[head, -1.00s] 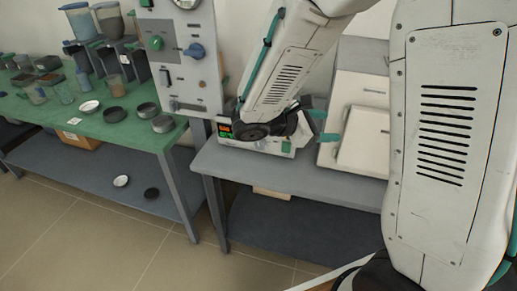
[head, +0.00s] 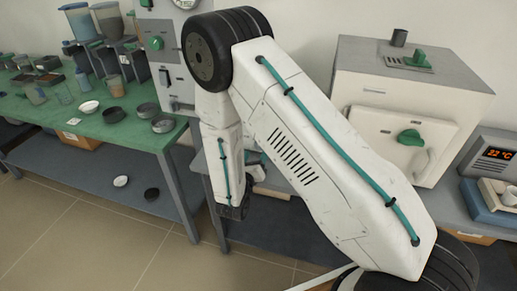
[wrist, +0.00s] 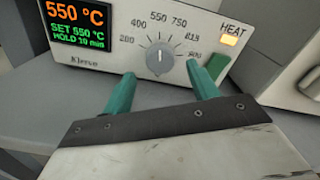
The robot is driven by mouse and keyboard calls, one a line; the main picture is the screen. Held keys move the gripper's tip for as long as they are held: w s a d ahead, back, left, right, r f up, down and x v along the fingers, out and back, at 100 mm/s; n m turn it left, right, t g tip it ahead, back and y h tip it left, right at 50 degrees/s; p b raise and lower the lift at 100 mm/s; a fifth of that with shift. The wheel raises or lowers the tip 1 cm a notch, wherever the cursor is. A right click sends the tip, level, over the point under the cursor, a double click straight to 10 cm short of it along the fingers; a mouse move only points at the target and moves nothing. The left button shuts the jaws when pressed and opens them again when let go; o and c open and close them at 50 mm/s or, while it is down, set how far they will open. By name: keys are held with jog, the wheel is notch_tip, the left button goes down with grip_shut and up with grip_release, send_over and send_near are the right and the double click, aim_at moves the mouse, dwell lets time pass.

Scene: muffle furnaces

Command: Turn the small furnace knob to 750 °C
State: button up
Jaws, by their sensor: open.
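The furnace control panel (wrist: 120,45) fills the top of the wrist view. Its round grey knob (wrist: 160,59) has a white pointer mark that stands about straight up, near the 550 label; the 750 label is a little to the right. The display (wrist: 77,26) shows 550 °C in orange, with a green set line that seems to read 550 °C and a 10 min hold. My gripper (wrist: 162,88) is open, its two teal fingers apart below and either side of the knob, not closed on it. In the head view my arm hides the panel and most of my gripper.
A lit HEAT lamp (wrist: 229,40) and a green switch (wrist: 217,66) sit right of the knob, near my right finger. A white furnace (head: 372,120) with a green door handle stands on the bench. A green table (head: 125,132) with dishes is at left.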

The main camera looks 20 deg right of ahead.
aim_at(259, 147)
jog(key=shift+x, duration=2.05)
jog(key=c, duration=1)
jog(key=shift+m, duration=2.8)
jog(key=o, duration=1)
